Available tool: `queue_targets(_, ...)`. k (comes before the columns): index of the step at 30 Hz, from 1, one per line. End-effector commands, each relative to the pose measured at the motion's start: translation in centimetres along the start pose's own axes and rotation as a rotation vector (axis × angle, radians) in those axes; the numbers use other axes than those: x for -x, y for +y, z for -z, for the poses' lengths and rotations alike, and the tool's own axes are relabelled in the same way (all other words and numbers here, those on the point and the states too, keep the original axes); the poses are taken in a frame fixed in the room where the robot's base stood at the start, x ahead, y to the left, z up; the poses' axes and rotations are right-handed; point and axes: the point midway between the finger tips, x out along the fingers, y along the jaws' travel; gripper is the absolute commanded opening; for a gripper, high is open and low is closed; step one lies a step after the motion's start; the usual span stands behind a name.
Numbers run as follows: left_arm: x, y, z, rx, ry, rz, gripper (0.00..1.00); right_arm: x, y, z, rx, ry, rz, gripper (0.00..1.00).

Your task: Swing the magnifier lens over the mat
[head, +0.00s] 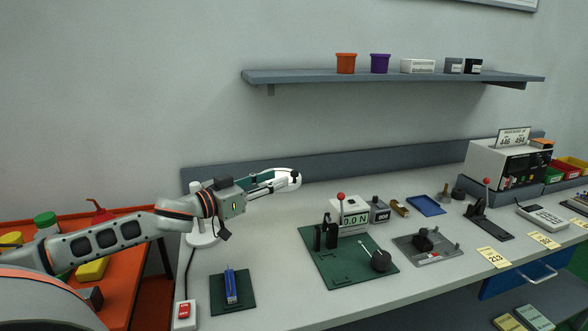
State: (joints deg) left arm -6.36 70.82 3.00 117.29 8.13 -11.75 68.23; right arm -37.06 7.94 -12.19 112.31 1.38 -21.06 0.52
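The magnifier has a round white base (202,239) on the bench at left, with a white post rising behind my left arm. Its lens head, with a white rim (294,179), is up above the bench near the back panel, to the right of the post. My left gripper (274,186) reaches from the left to the lens head, its fingers overlapping the rim. I cannot tell whether they grip it. A small dark green mat (217,299) with a blue tool lies at the front left. A larger green mat (335,274) lies right of it. My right gripper is not in view.
A white box with a red button (184,312) stands left of the small mat. A test stand with a red knob (341,196) and a display stands on the large mat. A fixture plate (452,250) lies farther right. Bench between the base and large mat is clear.

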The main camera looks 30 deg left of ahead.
Motion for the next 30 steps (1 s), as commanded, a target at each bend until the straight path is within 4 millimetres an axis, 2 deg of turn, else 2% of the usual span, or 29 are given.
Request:
queue_targets(15,-2.7,-0.1,0.1,-0.002,0.002,0.001,0.32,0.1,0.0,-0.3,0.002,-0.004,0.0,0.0)
queue_targets(30,-6.5,-0.1,0.2,0.001,0.002,0.002,0.32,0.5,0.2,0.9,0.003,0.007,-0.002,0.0)
